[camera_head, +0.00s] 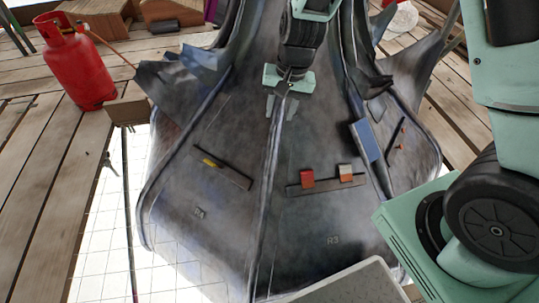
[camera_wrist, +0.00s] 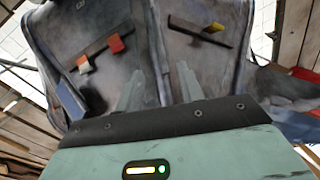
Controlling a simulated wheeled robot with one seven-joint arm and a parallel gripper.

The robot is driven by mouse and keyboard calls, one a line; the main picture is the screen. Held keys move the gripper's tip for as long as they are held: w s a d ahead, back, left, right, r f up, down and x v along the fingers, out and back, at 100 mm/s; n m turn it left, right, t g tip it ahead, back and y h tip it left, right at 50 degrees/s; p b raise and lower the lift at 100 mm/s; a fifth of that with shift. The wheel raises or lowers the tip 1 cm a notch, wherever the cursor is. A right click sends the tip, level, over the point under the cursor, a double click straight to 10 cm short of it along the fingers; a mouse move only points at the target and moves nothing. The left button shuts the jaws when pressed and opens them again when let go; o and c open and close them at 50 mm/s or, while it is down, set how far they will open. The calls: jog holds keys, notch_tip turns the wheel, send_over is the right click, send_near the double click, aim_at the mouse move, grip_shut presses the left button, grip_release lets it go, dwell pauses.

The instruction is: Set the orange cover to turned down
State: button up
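The orange cover (camera_head: 345,173) is a small block with a pale upper part, on the right half of a dark ledge (camera_head: 325,188) on the right-hand panel. It sticks up from the ledge. In the wrist view the orange cover (camera_wrist: 83,64) is left of the fingers. A red cover (camera_head: 307,178) sits beside it on the same ledge, also in the wrist view (camera_wrist: 115,43). My gripper (camera_head: 278,108) is above the central seam, up and left of the orange cover, apart from it. In the wrist view its fingers (camera_wrist: 158,88) are spread with nothing between them.
A second ledge with a yellow piece (camera_head: 209,161) is on the left panel. A blue plate (camera_head: 366,141) stands right of the orange cover. A red gas cylinder (camera_head: 75,62) stands on the planks at left. The lower panels are clear.

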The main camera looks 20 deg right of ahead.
aim_at(270, 147)
jog(key=f+b, duration=0.2)
jog(key=f, duration=0.3)
jog(key=a+f+b, duration=0.1)
jog(key=f, duration=0.4)
jog(key=w+a+f+b, duration=0.1)
jog(key=f+b, duration=0.1)
jog(key=f, duration=0.4)
jog(key=shift+a+b, duration=0.25)
jog(key=shift+b, duration=0.05)
jog(key=shift+w, duration=0.1)
grip_shut()
